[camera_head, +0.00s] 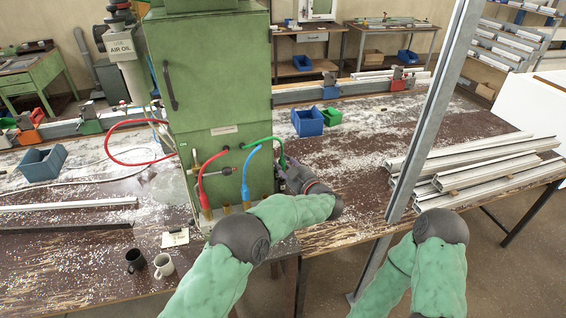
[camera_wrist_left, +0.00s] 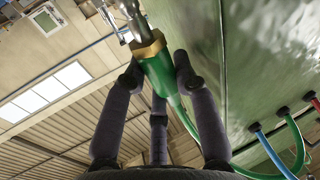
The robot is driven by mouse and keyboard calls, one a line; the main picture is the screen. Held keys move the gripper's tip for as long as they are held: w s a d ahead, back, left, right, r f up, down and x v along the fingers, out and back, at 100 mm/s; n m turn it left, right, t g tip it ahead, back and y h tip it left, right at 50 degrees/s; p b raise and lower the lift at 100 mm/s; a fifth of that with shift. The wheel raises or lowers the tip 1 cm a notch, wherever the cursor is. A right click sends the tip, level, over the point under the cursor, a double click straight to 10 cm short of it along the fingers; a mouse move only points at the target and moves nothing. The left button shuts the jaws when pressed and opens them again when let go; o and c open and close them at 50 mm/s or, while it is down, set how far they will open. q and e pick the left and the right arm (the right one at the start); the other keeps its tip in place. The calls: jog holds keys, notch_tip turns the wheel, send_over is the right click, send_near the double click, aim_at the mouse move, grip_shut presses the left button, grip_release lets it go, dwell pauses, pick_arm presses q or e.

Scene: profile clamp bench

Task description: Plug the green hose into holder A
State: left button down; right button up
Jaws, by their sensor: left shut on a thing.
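The green hose (camera_head: 263,141) leaves a port high on the front of the green cabinet and arches right and down to my left gripper (camera_head: 287,172). In the left wrist view my left gripper (camera_wrist_left: 158,75) is shut around the green hose's end sleeve (camera_wrist_left: 162,78), just below its brass collar (camera_wrist_left: 148,46). Silver metal parts (camera_wrist_left: 128,18) show beyond the collar; I cannot tell whether they belong to the plug or to a fitting. No holder label is readable, so I cannot tell which is holder A. My right gripper is out of view.
A red hose (camera_head: 203,180) and a blue hose (camera_head: 246,177) hang down the front of the cabinet (camera_head: 215,80). Two mugs (camera_head: 150,264) stand at the bench's front left. A grey post (camera_head: 425,120) and stacked profiles (camera_head: 480,170) stand to the right.

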aim_at(283, 170)
pick_arm(q)
jog(key=shift+f+b, duration=0.65)
jog(key=shift+f, duration=1)
dwell(2.5)
jog(key=c, duration=0.9)
grip_release()
jog(key=shift+s, duration=0.1)
jog(key=p+v, duration=0.1)
jog(key=v, duration=0.8)
dwell(0.7)
dwell(0.5)
